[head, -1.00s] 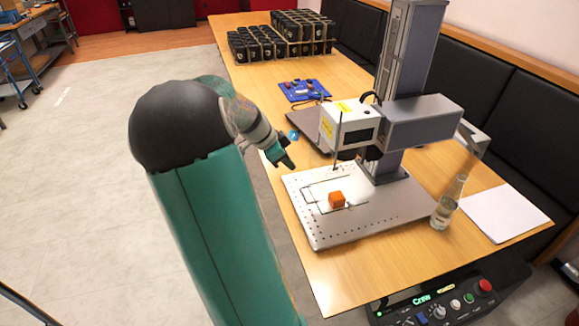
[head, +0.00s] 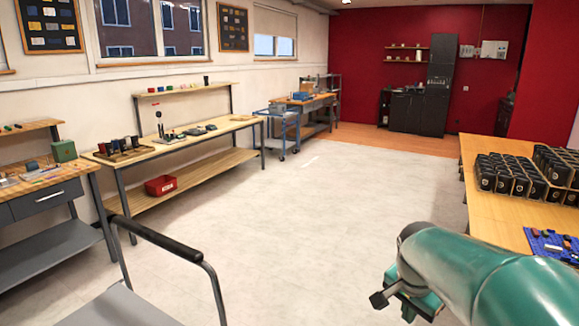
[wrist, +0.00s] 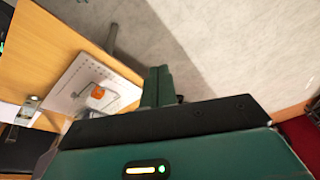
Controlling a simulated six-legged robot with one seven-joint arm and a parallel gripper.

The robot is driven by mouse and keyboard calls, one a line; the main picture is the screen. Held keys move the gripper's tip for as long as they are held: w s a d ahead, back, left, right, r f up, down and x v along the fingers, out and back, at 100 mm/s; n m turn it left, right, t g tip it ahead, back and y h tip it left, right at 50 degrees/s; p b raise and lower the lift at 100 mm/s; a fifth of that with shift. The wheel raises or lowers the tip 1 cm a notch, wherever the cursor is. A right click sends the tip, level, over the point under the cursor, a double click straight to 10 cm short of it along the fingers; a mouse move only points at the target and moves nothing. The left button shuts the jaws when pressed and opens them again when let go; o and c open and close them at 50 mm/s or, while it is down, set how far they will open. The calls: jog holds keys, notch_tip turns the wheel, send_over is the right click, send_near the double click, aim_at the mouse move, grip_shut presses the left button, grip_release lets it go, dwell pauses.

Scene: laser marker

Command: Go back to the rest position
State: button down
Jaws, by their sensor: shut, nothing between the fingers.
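My gripper (wrist: 158,72) shows in the wrist view with its two green fingers side by side, shut and empty. It points over the pale floor, to the right of the wooden table. My green arm fills the lower right of the head view; I cannot make out the fingertips there. In the wrist view an orange block (wrist: 98,92) sits on the light marker plate (wrist: 75,78) on the table, apart from my gripper.
In the head view a wooden table (head: 468,190) with black cups (head: 505,175) stands at the right, close to my arm. Workbenches (head: 190,140) line the left wall, and a blue cart (head: 280,130) stands further back. The middle floor (head: 270,220) is clear.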

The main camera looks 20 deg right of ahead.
jog(key=s+a+r+n+t+y, duration=0.1)
jog(key=s+a+r+n+t, duration=0.1)
jog(key=a+n, duration=0.5)
jog(key=s+a+r+n+t+y, duration=0.1)
jog(key=s+a+n, duration=0.4)
jog(key=a, duration=1)
jog(key=shift+s+r+n+t, duration=0.15)
jog(key=shift+r+n+t, duration=0.25)
jog(key=shift+r+n, duration=0.45)
jog(key=shift+d+f, duration=0.2)
